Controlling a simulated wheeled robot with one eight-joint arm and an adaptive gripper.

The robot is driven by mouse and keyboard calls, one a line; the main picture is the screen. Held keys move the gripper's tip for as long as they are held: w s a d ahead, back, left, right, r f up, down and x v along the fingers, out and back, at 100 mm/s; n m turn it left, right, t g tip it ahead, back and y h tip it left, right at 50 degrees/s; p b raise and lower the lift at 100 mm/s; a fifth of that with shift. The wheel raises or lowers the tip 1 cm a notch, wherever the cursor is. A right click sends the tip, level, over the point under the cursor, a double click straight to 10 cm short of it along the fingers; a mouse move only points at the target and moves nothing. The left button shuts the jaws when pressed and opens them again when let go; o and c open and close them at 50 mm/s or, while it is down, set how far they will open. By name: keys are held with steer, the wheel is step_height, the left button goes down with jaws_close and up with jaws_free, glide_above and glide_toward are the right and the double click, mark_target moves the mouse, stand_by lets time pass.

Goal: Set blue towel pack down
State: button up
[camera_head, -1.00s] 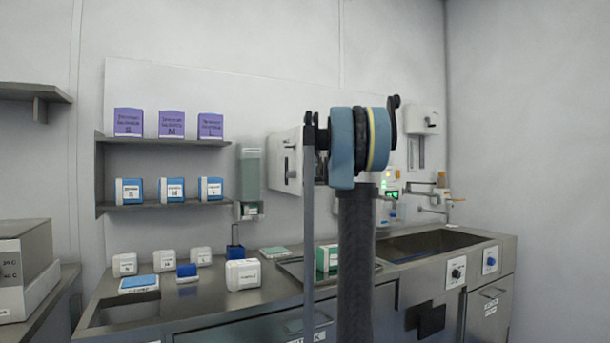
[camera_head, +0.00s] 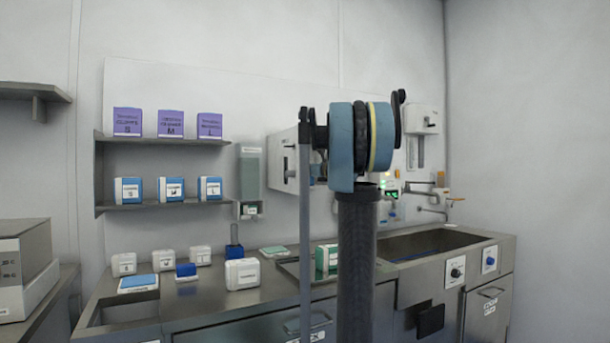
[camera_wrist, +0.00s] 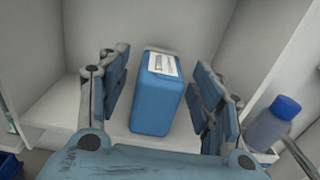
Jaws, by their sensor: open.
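The blue towel pack (camera_wrist: 158,100), a blue block with a white printed label on its upper face, stands between the two fingers of my gripper (camera_wrist: 162,64) in the wrist view. The fingers are spread, with a visible gap on both sides of the pack. The pack appears to rest on a white surface (camera_wrist: 62,108) in front of pale walls. Its far side is hidden. I cannot make out this pack or my gripper's fingers in the head view, where my arm blocks the middle.
A blue-capped bottle (camera_wrist: 272,122) stands close to the right finger in the wrist view. In the head view, a metal counter (camera_head: 215,300) holds several small packs and a tray, with a sink (camera_head: 425,243) at right. Shelves with boxes (camera_head: 170,124) hang at left.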

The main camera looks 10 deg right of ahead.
steer(key=v, duration=0.8)
stand_by(0.4)
